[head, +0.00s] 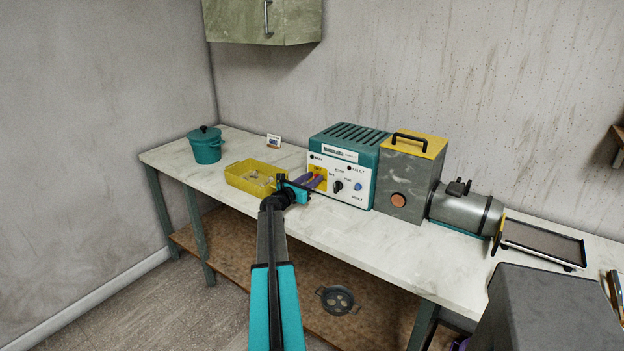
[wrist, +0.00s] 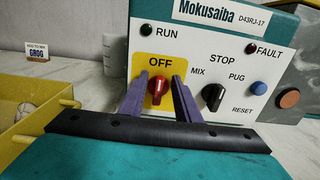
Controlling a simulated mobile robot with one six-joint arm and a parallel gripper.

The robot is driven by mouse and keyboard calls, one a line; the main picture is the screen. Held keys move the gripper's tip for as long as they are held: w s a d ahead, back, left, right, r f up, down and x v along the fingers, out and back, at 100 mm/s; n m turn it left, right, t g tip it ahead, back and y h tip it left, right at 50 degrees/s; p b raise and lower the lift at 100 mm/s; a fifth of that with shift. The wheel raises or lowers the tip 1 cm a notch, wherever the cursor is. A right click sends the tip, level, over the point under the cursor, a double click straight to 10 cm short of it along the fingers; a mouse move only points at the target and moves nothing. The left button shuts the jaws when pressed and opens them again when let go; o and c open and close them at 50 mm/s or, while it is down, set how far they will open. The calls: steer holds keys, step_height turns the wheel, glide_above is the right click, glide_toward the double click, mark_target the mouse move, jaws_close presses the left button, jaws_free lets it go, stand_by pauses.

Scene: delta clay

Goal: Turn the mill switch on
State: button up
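The mill's teal control box (head: 349,143) stands on the bench with a white front panel (wrist: 218,42). A red rotary switch (wrist: 158,90) sits on a yellow patch marked OFF, its handle roughly upright below the word. My gripper (head: 314,182) is at the panel's left side, and its purple fingers (wrist: 160,92) stand apart on either side of the red switch. Gaps show between switch and fingers in the wrist view; whether the tips touch the panel I cannot tell. The RUN lamp (wrist: 148,32) looks dark. The switch is hidden behind my gripper in the head view.
Right of the switch are a black MIX/STOP/PUG knob (wrist: 213,96) and a blue reset button (wrist: 258,88). A yellow tray (head: 240,181) lies close left of my gripper. A teal pot (head: 206,149) stands farther left. A grey housing (head: 400,181) adjoins the control box.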

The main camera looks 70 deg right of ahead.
jaws_close()
